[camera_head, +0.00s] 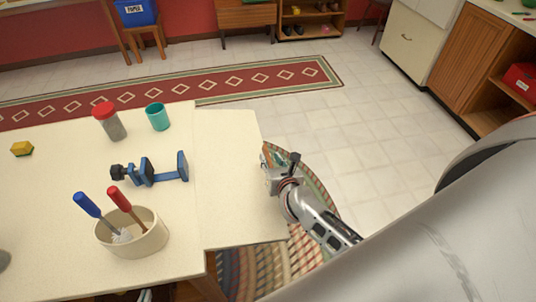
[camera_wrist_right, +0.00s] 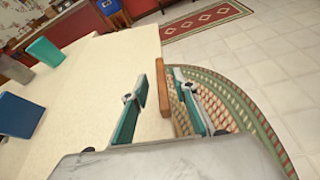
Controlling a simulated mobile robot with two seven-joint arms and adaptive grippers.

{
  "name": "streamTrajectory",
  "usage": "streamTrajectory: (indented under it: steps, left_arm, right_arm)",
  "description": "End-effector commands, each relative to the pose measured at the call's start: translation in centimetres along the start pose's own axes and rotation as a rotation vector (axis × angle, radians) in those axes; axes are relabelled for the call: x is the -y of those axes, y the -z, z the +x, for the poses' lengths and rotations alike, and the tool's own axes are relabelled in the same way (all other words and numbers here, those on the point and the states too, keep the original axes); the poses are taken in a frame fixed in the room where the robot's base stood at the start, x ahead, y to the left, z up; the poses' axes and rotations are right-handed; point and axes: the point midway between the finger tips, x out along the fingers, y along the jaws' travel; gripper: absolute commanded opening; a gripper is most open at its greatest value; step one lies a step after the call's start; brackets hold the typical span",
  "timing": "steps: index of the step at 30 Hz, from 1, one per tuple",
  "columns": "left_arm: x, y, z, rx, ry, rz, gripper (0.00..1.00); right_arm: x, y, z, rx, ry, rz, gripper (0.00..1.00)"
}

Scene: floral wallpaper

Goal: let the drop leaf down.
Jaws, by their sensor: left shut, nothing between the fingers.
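The drop leaf (camera_head: 232,170) is the cream panel at the right end of the cream table (camera_head: 60,200). It looks raised, about level with the tabletop. My right gripper (camera_head: 272,178) is at the leaf's outer edge. In the right wrist view, the fingers of my right gripper (camera_wrist_right: 168,105) are apart, one on each side of a brown wooden edge piece (camera_wrist_right: 190,108); a gap shows by the left finger. What looks like a small part of my left gripper (camera_head: 146,296) shows at the bottom, below the table's front edge; most of it is hidden.
The leaf's top is bare. A braided rug (camera_head: 305,245) lies below it; tiled floor beyond is clear.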

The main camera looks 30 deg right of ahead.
Motion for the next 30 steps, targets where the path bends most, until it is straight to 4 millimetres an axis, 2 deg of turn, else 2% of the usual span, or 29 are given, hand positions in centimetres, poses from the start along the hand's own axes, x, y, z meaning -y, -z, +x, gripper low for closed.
streamTrajectory:
  steps: [1, 6, 17, 21, 30]
  left_arm:
    - [0.0, -0.1, 0.0, 0.000, 0.000, 0.000, 0.00]
    - [0.0, 0.0, 0.1, -0.003, 0.000, 0.000, 0.00]
    - [0.0, 0.1, 0.1, -0.006, 0.001, 0.000, 0.00]
    - [0.1, 0.2, 0.1, -0.007, 0.001, 0.000, 0.00]
    - [0.0, -0.1, 0.4, -0.007, 0.001, 0.000, 0.00]
  right_arm:
    - [0.0, -0.1, 0.8, 0.001, 0.001, 0.000, 0.28]
    - [0.0, 0.0, 2.6, 0.000, 0.000, -0.001, 0.28]
    - [-0.1, 0.0, 3.2, 0.001, -0.001, -0.002, 0.28]
    - [-0.1, 0.0, 3.2, 0.001, -0.001, -0.002, 0.00]
    - [-0.2, 0.3, 3.3, 0.001, -0.006, 0.004, 0.00]
